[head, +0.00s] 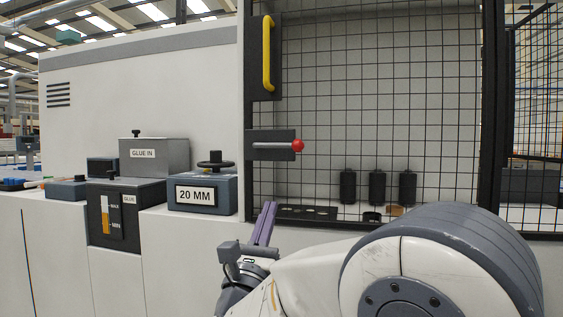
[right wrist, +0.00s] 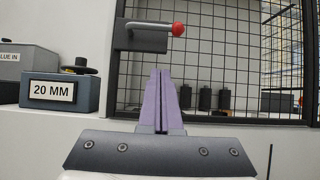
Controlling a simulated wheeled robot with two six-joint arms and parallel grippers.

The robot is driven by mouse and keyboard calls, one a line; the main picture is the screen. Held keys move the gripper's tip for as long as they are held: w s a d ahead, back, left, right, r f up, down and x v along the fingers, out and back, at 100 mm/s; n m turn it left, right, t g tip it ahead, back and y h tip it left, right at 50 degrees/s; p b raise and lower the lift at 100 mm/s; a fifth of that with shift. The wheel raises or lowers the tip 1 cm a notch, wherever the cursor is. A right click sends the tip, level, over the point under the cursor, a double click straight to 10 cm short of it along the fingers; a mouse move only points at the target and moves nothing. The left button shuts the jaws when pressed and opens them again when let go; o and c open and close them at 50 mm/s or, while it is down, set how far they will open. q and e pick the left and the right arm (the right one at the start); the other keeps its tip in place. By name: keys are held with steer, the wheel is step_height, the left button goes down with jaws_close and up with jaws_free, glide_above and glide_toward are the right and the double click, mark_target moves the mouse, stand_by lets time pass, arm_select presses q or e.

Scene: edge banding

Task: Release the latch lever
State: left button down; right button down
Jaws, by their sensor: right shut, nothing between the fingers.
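The latch lever (head: 276,146) is a grey horizontal bar with a red ball at its right end, on a dark plate at the left edge of the mesh door (head: 340,110). In the right wrist view the lever (right wrist: 151,26) is above and beyond the fingertips. My right gripper (head: 268,207) has purple fingers pointing up, below the lever and apart from it. In the right wrist view its fingers (right wrist: 160,72) are together and empty. My left gripper is not in view.
A yellow handle (head: 268,53) is above the lever. Several black rollers (head: 377,187) stand behind the mesh. To the left are a box labelled 20 MM (head: 203,194) with a handwheel, a GLUE IN box (head: 155,157) and a glue level gauge (head: 110,215).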

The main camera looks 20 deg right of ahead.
mark_target(278, 145)
steer(key=shift+w, duration=0.1)
steer(key=shift+s+a+r+p+x, duration=0.2)
steer(key=shift+r+p+x, duration=0.25)
steer(key=shift+x, duration=1.7)
steer(key=shift+s+a+r+p+x, duration=0.1)
steer(key=shift+s+r+p+x, duration=0.25)
steer(key=shift+x, duration=1.75)
steer(key=shift+s+a+r+p+x, duration=0.15)
steer(key=shift+r+p+x, duration=0.35)
steer(key=shift+x, duration=1.65)
steer(key=shift+f, duration=0.15)
